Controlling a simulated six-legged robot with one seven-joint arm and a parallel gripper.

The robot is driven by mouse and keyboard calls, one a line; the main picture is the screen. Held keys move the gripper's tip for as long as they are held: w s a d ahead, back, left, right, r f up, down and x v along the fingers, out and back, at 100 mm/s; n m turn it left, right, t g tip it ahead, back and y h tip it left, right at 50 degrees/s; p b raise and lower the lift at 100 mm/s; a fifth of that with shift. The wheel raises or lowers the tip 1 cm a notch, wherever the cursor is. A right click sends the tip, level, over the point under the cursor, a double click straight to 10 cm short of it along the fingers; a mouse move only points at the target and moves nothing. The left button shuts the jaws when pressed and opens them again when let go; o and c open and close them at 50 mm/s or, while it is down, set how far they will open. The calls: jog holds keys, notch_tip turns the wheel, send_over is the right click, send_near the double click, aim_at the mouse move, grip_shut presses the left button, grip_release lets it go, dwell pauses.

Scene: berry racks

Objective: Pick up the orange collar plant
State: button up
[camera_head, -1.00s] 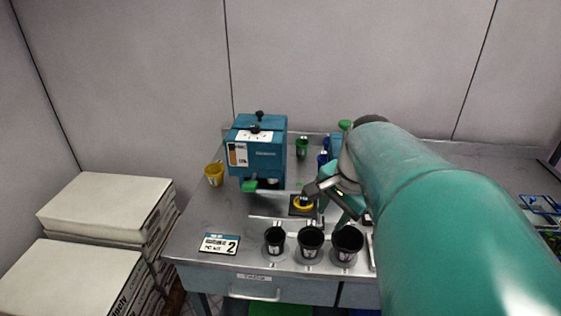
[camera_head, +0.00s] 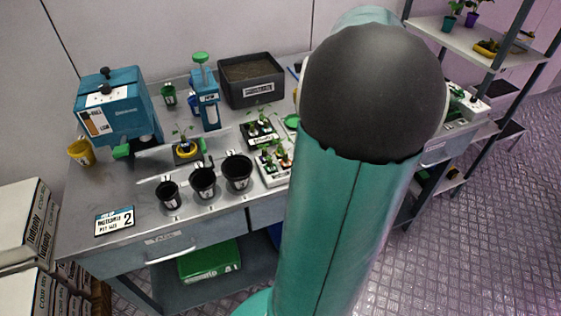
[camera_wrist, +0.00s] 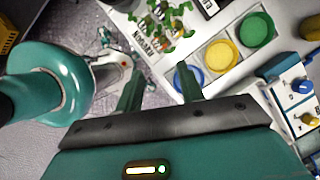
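In the wrist view several seedlings (camera_wrist: 165,22) stand close together in a labelled white tray at the top. Small orange-red spots show among the leaves, but I cannot tell which plant has the orange collar. In the head view, seedlings (camera_head: 275,158) stand in a white tray right of the black pots, with an orange-brown tint near one. My gripper (camera_wrist: 159,72) is open and empty in the wrist view. Its two fingers point towards the tray and stay apart from the plants. In the head view my arm hides the gripper.
Black pots (camera_head: 203,182), a yellow-collared seedling (camera_head: 186,150), a blue machine (camera_head: 112,105) and a dark soil bin (camera_head: 250,82) occupy the bench. A shelf rack (camera_head: 478,48) stands at right.

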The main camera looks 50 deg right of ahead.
send_over(287, 154)
jog(key=s, duration=0.2)
jog(key=f, duration=0.7)
jog(key=shift+s+d+f, duration=0.2)
jog(key=shift+d+f, duration=0.15)
jog(key=shift+f, duration=0.05)
jog(key=x, duration=0.5)
jog(key=shift+w+d, duration=0.2)
jog(key=shift+d, duration=0.05)
jog(key=shift+r, duration=0.1)
grip_shut()
